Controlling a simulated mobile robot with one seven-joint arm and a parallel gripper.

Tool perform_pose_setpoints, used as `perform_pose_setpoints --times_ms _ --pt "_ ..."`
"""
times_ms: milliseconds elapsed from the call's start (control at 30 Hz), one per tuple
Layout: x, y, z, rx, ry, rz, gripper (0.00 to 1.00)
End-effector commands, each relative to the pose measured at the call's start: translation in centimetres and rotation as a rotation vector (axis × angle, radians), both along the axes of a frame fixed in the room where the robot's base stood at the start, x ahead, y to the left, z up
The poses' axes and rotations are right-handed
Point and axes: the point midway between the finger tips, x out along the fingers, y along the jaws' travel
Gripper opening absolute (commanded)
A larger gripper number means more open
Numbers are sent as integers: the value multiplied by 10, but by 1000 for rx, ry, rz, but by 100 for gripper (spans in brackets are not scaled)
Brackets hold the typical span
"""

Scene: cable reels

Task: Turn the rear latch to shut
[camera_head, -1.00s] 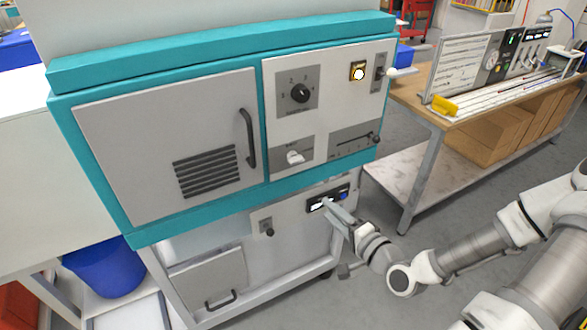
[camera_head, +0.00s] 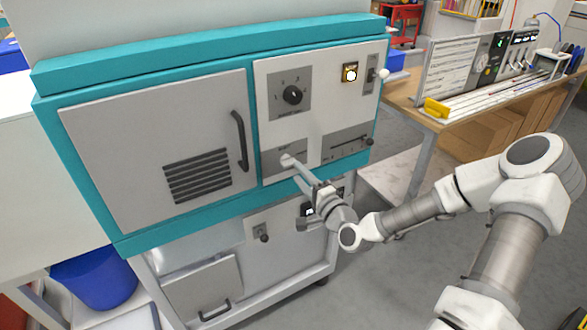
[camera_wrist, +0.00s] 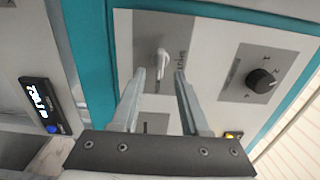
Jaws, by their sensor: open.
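A white turn latch (camera_wrist: 161,64) sits on a grey plate on the teal cabinet's front panel. In the head view my gripper (camera_head: 294,164) reaches up to the latch plate (camera_head: 272,162) from the lower right, and the fingers mostly hide the latch.
A black rotary dial (camera_head: 292,95) is above, with a lit button (camera_head: 350,73) and a lever switch (camera_head: 373,75) to its right. A slider (camera_head: 347,146) is right of the latch. A door handle (camera_head: 240,141) is at left. A bench (camera_head: 408,112) stands at right.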

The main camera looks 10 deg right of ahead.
Motion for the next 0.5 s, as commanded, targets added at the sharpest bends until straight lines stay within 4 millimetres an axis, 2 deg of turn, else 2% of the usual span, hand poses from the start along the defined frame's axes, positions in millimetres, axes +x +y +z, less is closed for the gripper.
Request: perform_pose_setpoints --times_ms 100,200,500 --pt "19 7 0 0 -1 1 45" --pt "29 10 0 1 -1 1 45" --pt "38 13 0 1 0 1 45"
